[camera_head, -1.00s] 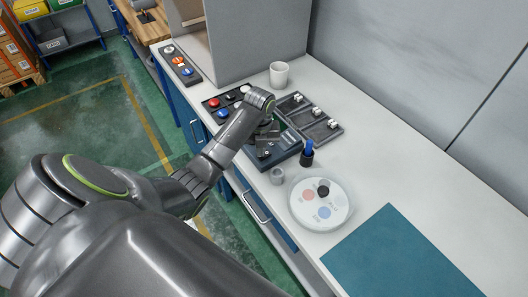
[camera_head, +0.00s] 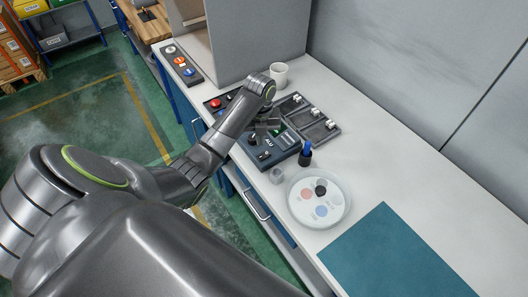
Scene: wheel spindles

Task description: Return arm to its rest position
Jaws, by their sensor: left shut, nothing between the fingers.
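My left arm comes in from the left and reaches over the white bench. Its left gripper (camera_head: 257,136) hangs above the dark device with a small green screen (camera_head: 270,148); the fingers are small and partly hidden by the wrist, and appear shut and empty. My right gripper does not show.
The white bench (camera_head: 400,150) holds a dark tray with white pieces (camera_head: 309,118), a white cup (camera_head: 279,75), a blue marker in a dark holder (camera_head: 305,153), a small grey cup (camera_head: 276,175), a round white plate (camera_head: 331,208) and a teal mat (camera_head: 400,255). A grey partition (camera_head: 258,40) stands behind.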

